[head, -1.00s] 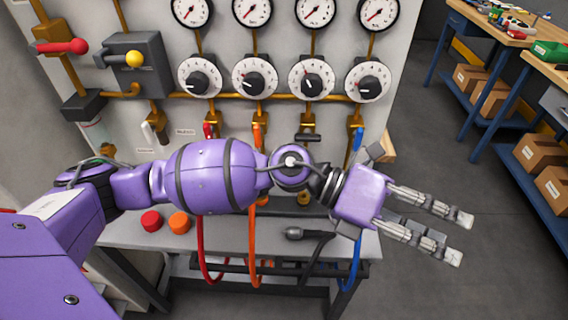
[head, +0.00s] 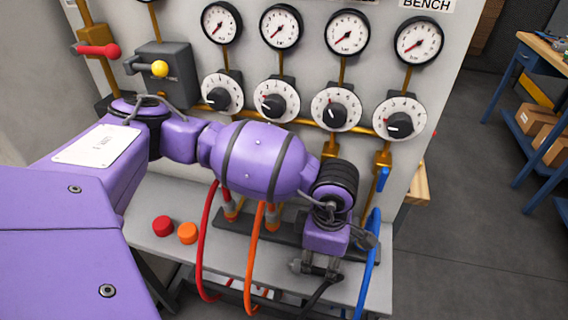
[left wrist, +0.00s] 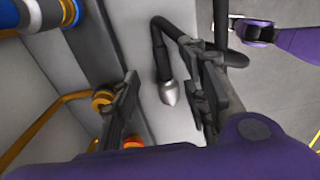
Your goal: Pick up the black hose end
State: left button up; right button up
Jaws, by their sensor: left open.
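The black hose end (head: 296,266), with a silver-grey metal tip, lies on the grey bench shelf. In the left wrist view the hose end (left wrist: 168,92) lies between my two dark fingers, nearer the right one, with no clear contact. My left gripper (head: 322,272) points down over the front of the shelf; its fingers are partly hidden by its wrist in the head view. In the left wrist view my left gripper (left wrist: 162,85) is open and empty. The black hose runs from the end over the shelf's front edge.
Red (head: 206,245), orange (head: 254,262) and blue (head: 368,262) hoses hang in front of the shelf. A red cap (head: 162,226) and an orange cap (head: 187,233) sit at its left. The gauge panel (head: 300,60) stands behind. Open floor lies to the right.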

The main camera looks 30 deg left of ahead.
aim_at(319, 268)
pick_arm(q)
jog(key=shift+f, duration=1.9)
jog(key=shift+r, duration=0.1)
grip_shut()
